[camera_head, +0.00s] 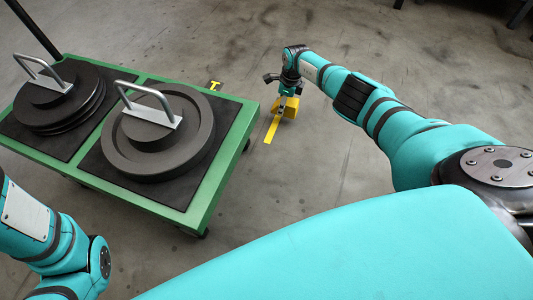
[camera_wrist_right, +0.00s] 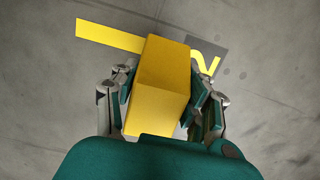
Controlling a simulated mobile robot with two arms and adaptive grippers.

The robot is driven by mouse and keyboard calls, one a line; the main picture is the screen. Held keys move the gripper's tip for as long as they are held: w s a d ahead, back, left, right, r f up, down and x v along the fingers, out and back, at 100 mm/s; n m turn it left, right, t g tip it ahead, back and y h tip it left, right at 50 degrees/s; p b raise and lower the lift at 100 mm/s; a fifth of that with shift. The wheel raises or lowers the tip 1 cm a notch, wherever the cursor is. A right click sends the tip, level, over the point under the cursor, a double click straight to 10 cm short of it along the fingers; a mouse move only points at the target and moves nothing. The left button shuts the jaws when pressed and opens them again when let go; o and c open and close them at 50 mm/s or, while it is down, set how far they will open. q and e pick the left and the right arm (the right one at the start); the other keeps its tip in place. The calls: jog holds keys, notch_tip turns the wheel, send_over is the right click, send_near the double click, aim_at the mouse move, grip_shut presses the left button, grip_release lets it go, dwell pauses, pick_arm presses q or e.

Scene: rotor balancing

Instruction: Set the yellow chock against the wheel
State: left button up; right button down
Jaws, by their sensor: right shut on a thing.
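The yellow chock (camera_head: 291,106) is at the right side of the green cart, low near the floor. My right gripper (camera_head: 284,97) is shut on it. In the right wrist view the chock (camera_wrist_right: 163,80) sits between the two fingers of the gripper (camera_wrist_right: 163,105). A dark wheel (camera_head: 247,145) shows partly under the cart's right edge, apart from the chock. Another wheel (camera_head: 204,234) shows at the near corner. I cannot tell whether the chock touches the floor. My left arm is at the lower left, with its gripper out of view.
The green cart (camera_head: 213,189) carries dark discs with metal handles (camera_head: 154,107) on black mats. A yellow floor strip (camera_head: 273,126) lies between cart and chock; it also shows in the right wrist view (camera_wrist_right: 108,34).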

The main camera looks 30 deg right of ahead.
jog(key=shift+s+a+f, duration=0.1)
jog(key=shift+s, duration=0.1)
jog(key=shift+s+a+p, duration=0.9)
jog(key=shift+p, duration=0.15)
jog(key=s+a, duration=0.3)
jog(key=shift+a+f, duration=0.1)
jog(key=shift+a, duration=0.2)
jog(key=b, duration=0.4)
send_over(265, 157)
jog(key=shift+s+d, duration=0.15)
jog(key=shift+d, duration=0.05)
notch_tip(265, 157, down, 4)
jog(key=b, duration=0.3)
jog(key=shift+r, duration=0.35)
jog(key=c, duration=1.1)
grip_release()
jog(key=shift+f, duration=0.2)
jog(key=o, duration=0.4)
jog(key=shift+o, duration=0.2)
